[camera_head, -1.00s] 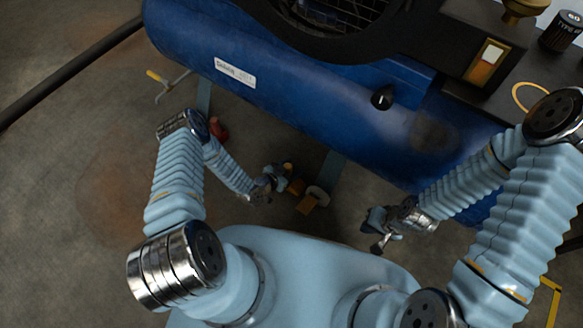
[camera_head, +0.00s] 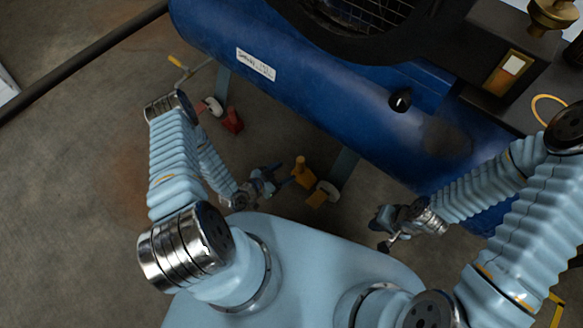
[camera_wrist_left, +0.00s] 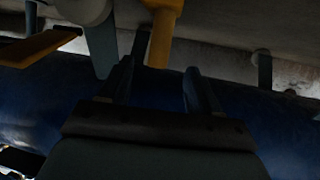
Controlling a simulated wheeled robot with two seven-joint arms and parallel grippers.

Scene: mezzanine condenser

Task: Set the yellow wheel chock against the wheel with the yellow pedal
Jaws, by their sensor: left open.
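The yellow wheel chock (camera_head: 303,174) stands on the floor just left of the near wheel (camera_head: 330,188). The yellow pedal (camera_head: 316,199) is on that wheel's near side. The chock is close to the wheel; I cannot tell whether they touch. My left gripper (camera_head: 284,182) is open, low and just left of the chock. In the left wrist view, the chock (camera_wrist_left: 160,42) shows beyond and between the spread fingers (camera_wrist_left: 158,88), with the pedal (camera_wrist_left: 38,48) and wheel (camera_wrist_left: 84,8) at upper left. My right gripper (camera_head: 383,236) is apart from them at right; its jaws are unclear.
The blue compressor tank (camera_head: 300,95) runs across above the wheels. A red chock (camera_head: 232,121) stands near the other wheel (camera_head: 213,106). A yellow-ended handle (camera_head: 178,63) sticks out at the tank's left end. A dark pipe (camera_head: 95,58) crosses the floor. Floor at left is clear.

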